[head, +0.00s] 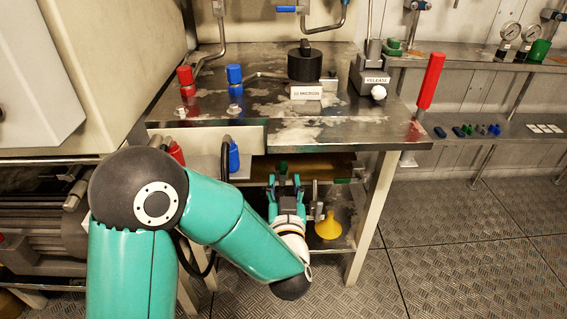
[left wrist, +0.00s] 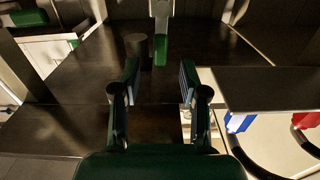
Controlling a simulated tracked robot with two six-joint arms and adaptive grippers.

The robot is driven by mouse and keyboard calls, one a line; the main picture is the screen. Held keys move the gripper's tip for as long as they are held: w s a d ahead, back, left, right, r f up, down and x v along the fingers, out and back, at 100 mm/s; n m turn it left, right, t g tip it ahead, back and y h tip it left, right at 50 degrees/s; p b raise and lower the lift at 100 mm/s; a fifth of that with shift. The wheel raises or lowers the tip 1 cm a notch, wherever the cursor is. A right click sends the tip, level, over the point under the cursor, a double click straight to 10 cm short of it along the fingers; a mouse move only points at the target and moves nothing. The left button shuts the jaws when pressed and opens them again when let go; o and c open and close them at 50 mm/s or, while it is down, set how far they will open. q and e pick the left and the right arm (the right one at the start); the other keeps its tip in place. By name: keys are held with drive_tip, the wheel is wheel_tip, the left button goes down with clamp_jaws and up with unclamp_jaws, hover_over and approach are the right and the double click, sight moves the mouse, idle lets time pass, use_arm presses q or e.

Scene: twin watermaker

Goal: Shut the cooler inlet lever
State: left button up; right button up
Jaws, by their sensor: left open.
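A green-ended lever (left wrist: 160,48) with a pale metal upper part shows ahead of my left gripper in the left wrist view. No label shows on it, so I cannot tell for sure that it is the cooler inlet lever. A bit of green (head: 283,165) also shows under the bench in the head view, just beyond the fingers. My left gripper (head: 286,182) is open below the bench's front edge. In the left wrist view its fingers (left wrist: 158,78) stand apart with nothing between them, and the green end lies beyond the tips, not touched. My right gripper is not in view.
The steel bench top (head: 350,133) overhangs my left gripper. A yellow funnel (head: 328,226) is right of my wrist on the lower shelf. A dark post (left wrist: 138,48) stands left of the green end. Red (head: 176,152) and blue (head: 234,155) fittings hang at left.

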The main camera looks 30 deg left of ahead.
sight(284, 168)
use_arm(q)
drive_tip(key=x, duration=0.6)
drive_tip(key=shift+w+r+b, duration=0.1)
drive_tip(key=shift+b, duration=0.2)
clamp_jaws()
